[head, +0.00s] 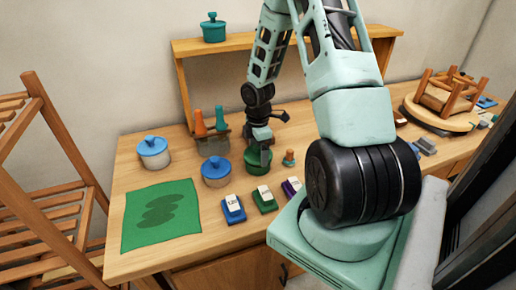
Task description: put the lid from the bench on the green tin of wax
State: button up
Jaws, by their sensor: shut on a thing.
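The green tin of wax (258,168) stands on the bench, right of a blue-lidded tin. My gripper (260,143) is directly above it, pointing down, with its fingers at the tin's top. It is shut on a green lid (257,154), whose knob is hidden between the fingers. The lid is over the tin's mouth; at this size I cannot tell whether it rests on the rim or is slightly above it.
Two blue-lidded tins (215,172) (153,152) and a rack with orange and teal bottles (209,126) stand close by. A green mat (160,215) lies left; an upturned stool (446,93) is right.

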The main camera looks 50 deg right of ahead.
jog(key=shift+f+b, duration=0.35)
jog(key=shift+f, duration=0.3)
dwell(0.4)
jog(key=o, duration=0.7)
jog(key=shift+r, duration=0.25)
jog(key=shift+r+p, duration=3.4)
jog(key=shift+p, duration=0.2)
